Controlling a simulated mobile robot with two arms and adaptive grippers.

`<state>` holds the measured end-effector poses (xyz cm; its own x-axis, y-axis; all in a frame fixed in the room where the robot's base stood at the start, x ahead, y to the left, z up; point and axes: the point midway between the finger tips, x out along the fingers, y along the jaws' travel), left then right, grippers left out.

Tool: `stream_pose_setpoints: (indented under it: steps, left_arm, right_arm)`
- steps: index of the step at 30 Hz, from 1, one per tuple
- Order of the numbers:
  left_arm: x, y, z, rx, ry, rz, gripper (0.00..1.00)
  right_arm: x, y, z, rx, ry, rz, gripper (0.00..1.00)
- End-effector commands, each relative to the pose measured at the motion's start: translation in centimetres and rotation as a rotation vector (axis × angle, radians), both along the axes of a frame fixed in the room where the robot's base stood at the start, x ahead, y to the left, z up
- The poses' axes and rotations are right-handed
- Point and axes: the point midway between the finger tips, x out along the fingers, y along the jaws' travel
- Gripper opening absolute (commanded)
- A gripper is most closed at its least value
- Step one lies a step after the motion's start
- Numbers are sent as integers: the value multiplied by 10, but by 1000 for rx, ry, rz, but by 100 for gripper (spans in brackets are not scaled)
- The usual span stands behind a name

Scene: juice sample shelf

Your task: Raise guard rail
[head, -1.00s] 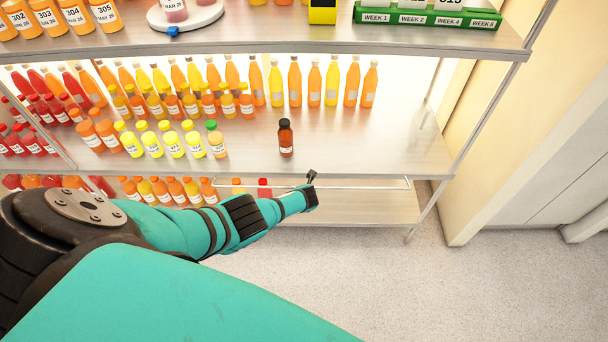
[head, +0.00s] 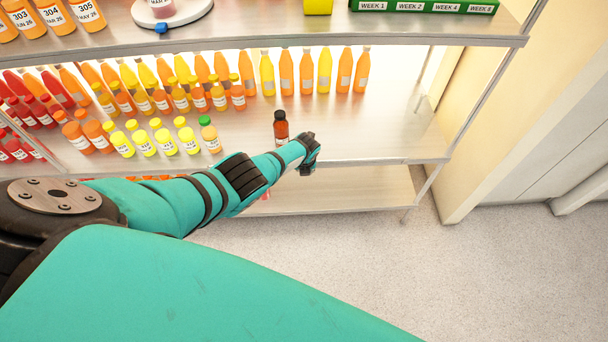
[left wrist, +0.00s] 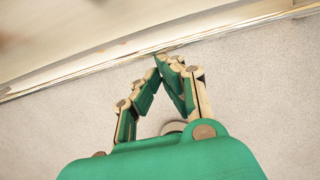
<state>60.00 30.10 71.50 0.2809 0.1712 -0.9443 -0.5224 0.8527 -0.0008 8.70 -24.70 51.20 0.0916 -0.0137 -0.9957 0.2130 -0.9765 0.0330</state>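The guard rail (head: 375,162) is a thin metal bar along the front edge of the middle shelf (head: 385,135). In the head view it lies about level with that edge. The exact contact is small and partly hidden. My right gripper is in neither view.
Rows of yellow, orange and red bottles (head: 285,72) fill the left and back of the middle shelf; its right front is bare. The upper shelf (head: 400,30) overhangs it. A lower shelf (head: 365,188) is below. A wall (head: 490,110) stands at the right.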

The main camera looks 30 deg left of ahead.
Motion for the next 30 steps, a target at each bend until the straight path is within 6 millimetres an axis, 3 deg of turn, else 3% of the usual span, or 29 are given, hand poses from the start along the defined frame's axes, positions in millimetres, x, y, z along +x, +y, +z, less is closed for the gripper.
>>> stream_pose_setpoints:
  steps: [10, 21, 30]
  left_arm:
    - [26, 16, 12, 2, -5, 1, 0]
    - [42, 26, 18, 2, -4, 1, 0]
    - [46, 28, 20, 1, -2, 1, 0]
  right_arm:
    - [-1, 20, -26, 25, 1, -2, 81]
    - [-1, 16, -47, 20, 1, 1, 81]
    - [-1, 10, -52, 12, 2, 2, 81]
